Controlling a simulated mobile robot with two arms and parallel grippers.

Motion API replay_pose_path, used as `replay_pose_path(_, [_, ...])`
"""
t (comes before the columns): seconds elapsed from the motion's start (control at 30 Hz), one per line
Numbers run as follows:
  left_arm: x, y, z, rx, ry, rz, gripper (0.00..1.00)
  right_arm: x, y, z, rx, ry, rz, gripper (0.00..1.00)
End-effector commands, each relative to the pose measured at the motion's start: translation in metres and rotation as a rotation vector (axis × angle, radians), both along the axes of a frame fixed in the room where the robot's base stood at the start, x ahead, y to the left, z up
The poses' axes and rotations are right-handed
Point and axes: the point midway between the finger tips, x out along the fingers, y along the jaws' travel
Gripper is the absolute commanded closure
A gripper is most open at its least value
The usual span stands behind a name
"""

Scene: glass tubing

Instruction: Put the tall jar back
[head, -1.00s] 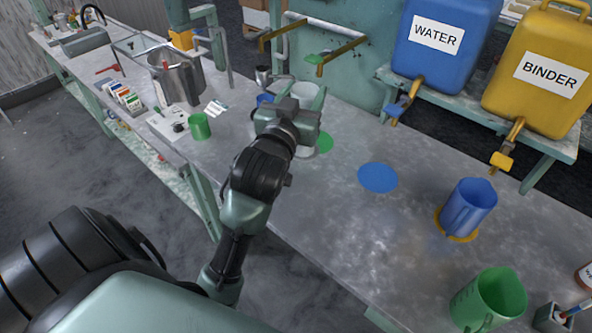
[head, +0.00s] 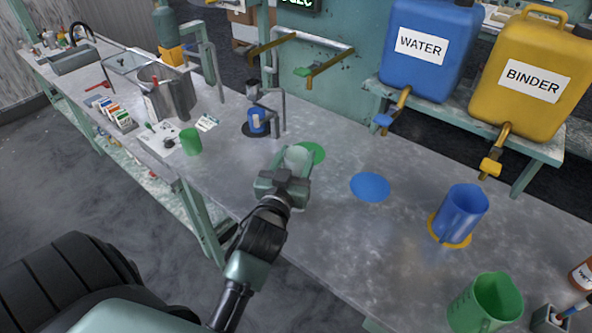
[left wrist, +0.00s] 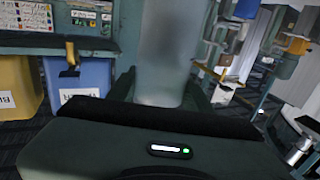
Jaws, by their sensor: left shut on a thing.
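The tall jar (head: 297,157) is pale and frosted. It stands out between the fingers of my left gripper (head: 289,168), which is shut on it. In the head view it overlaps the near left edge of a flat green disc (head: 316,151) on the bench; I cannot tell if its base touches the bench. In the left wrist view the jar (left wrist: 165,50) fills the top middle as a translucent, roughly upright cylinder between the fingers (left wrist: 165,93). Its lower part is hidden by the gripper. My right gripper is not in view.
A blue disc (head: 370,187) lies on the bench (head: 340,235) to the right. A blue jug (head: 460,211) stands on an orange disc, a green jug (head: 487,302) nearer. Taps (head: 312,73) overhang the back.

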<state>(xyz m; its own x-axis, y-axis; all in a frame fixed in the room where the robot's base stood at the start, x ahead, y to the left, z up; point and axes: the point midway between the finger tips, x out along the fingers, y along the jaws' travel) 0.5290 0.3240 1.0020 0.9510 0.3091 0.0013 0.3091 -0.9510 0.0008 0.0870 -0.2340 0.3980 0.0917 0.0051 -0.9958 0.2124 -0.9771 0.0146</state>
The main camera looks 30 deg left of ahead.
Motion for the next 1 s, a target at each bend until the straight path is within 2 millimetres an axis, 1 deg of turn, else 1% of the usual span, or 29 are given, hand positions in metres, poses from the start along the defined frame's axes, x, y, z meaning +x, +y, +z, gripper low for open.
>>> replay_pose_path(0.03, [0.0,0.0,-0.009,-0.002,0.005,0.001,1.0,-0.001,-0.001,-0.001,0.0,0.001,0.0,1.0])
replay_pose_path(0.1, [0.0,0.0,-0.021,-0.002,0.005,0.001,1.0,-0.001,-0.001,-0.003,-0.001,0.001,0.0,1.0])
replay_pose_path(0.23, [0.0,0.0,-0.037,-0.001,0.003,0.0,1.0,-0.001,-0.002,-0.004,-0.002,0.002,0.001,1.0])
replay_pose_path(0.3, [0.0,0.0,-0.04,-0.001,0.002,0.0,1.0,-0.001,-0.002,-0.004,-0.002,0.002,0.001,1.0])
replay_pose_path(0.57, [0.0,0.0,-0.04,0.001,0.001,0.0,1.0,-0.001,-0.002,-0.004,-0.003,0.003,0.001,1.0])
replay_pose_path(0.67, [0.0,0.0,-0.043,0.001,0.001,0.0,1.0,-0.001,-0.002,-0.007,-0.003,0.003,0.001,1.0])
replay_pose_path(0.7, [0.0,0.0,-0.043,0.0,0.002,0.0,0.44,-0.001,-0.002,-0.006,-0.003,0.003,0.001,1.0])
replay_pose_path(0.77, [0.0,0.0,-0.043,0.0,0.002,0.0,0.28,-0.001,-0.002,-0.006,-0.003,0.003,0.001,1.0])
replay_pose_path(1.0, [0.0,0.0,-0.043,0.0,0.002,0.0,0.28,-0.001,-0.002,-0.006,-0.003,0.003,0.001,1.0])
